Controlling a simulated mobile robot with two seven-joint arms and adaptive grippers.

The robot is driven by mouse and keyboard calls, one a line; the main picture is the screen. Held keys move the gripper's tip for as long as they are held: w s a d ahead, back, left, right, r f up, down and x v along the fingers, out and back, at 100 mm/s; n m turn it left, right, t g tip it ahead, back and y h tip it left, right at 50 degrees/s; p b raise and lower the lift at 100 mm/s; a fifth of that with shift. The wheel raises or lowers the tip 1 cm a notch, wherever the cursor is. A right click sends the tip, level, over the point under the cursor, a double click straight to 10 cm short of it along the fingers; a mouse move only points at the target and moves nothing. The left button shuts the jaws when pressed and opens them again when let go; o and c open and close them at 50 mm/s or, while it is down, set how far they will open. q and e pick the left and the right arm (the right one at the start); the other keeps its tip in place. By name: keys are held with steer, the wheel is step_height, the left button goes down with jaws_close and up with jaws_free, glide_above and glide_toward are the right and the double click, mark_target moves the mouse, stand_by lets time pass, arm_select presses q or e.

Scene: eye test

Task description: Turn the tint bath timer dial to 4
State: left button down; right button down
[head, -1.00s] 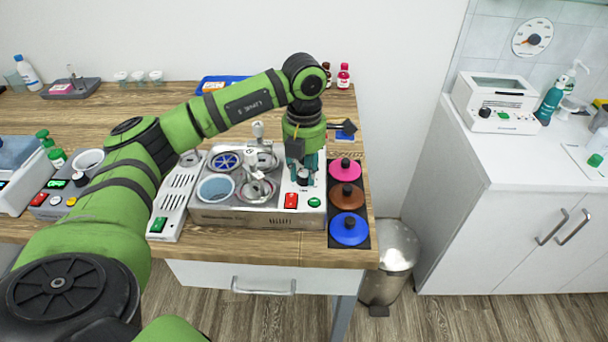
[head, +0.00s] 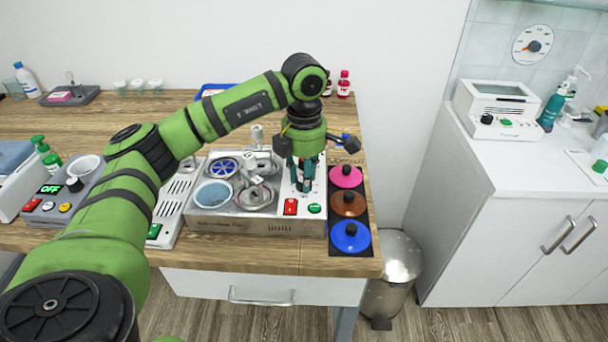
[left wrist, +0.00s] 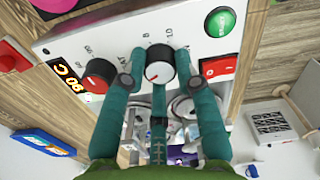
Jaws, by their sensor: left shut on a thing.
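The tint bath (head: 258,226) is a pale metal unit on the wooden bench, with several round wells and a white control panel (head: 290,187) at its right. In the left wrist view the panel carries a black dial (left wrist: 160,68) with a pale face and a small red mark. Scale figures 8 and 10 show beside it; the exact setting is unclear. My left gripper (left wrist: 158,78) is shut on this dial, its teal fingers around the knob. In the head view the left gripper (head: 303,178) points down at the panel and hides the dial. My right gripper is out of view.
A red switch (head: 290,207) and green button (head: 314,208) sit close in front of the gripper. Another knob (left wrist: 98,76) is beside a lit display in the wrist view. Pink, brown and blue lids (head: 350,236) lie at right. A bin (head: 398,262) stands below.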

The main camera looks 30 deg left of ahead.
arm_select(q)
steer(key=c, duration=0.9)
jaws_free()
step_height(320, 180, up, 12)
steer(key=shift+f, duration=0.1)
stand_by(0.3)
